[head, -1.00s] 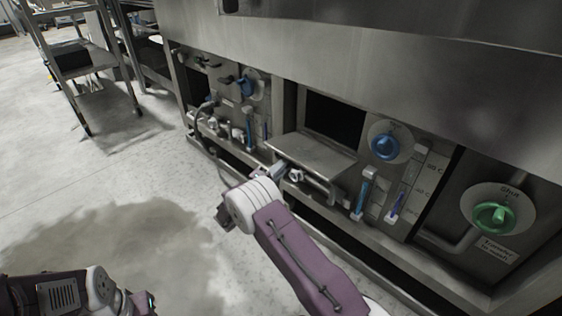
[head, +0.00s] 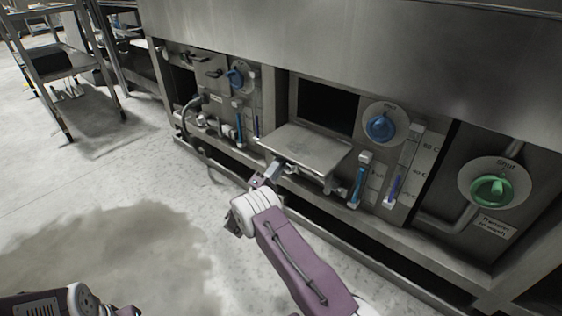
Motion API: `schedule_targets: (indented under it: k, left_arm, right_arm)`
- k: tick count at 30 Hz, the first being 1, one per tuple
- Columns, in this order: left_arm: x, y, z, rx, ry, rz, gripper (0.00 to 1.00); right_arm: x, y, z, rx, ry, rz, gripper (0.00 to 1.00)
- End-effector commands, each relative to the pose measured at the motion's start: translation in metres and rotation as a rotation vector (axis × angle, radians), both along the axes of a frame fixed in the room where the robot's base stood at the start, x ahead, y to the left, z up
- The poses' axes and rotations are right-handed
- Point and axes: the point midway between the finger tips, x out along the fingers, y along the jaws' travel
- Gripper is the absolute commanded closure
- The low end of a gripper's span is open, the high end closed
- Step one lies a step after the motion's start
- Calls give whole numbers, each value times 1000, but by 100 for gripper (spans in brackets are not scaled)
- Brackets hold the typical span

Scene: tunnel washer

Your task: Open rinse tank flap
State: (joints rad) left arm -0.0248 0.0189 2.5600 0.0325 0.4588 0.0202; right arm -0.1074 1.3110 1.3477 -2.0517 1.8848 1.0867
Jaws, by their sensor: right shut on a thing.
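The grey metal flap (head: 305,148) in the middle bay of the washer is folded down and lies about level, jutting out like a shelf. A dark rectangular opening (head: 326,106) shows above and behind it. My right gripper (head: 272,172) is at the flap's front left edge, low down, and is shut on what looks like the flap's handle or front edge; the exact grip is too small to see. My left arm shows only at the bottom left corner, and its gripper is out of the picture.
A blue knob (head: 380,126) sits right of the opening, a green knob (head: 491,190) farther right. Gauges, valves and pipes line the panel near the flap. A metal rack (head: 62,72) stands at the back left. The floor at left is clear, with a wet patch (head: 110,255).

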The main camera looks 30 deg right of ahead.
Motion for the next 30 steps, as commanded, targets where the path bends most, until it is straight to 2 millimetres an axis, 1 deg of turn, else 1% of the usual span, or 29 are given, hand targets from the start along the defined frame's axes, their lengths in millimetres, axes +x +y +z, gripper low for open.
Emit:
schedule_targets:
  k: [1, 2, 3, 4, 5, 17, 20, 24, 27, 30]
  left_arm:
    - [0, 0, -1, 0, 0, 0, 64]
    - [0, 0, -1, 0, 0, 0, 64]
    - [0, 0, -1, 0, 0, 0, 64]
    - [0, 0, -1, 0, 0, 0, 64]
    - [0, 0, -1, 0, 0, 0, 64]
    - [0, 0, 1, 0, 0, 0, 64]
    - [0, 0, 13, 0, 0, 0, 64]
    - [0, 0, 32, 0, 0, 0, 64]
    - [0, 0, 39, 0, 0, 0, 64]
    - [0, 0, 43, 0, 0, 0, 64]
  right_arm:
    - [-2, -5, -9, 13, 19, -9, 100]
    - [-2, -5, -9, 13, 19, -9, 100]
    - [-2, -5, -10, 13, 19, -8, 79]
    - [-2, -4, -10, 12, 19, -8, 71]
    - [-2, -4, -9, 12, 19, -8, 66]
    - [-1, 0, -5, 7, 11, -3, 66]
    - [-5, 11, -8, 6, 14, -2, 66]
    - [-16, 37, -22, 6, 16, -1, 66]
    - [-24, 53, -33, 6, 14, -1, 66]
    - [-29, 65, -43, 8, 13, -3, 66]
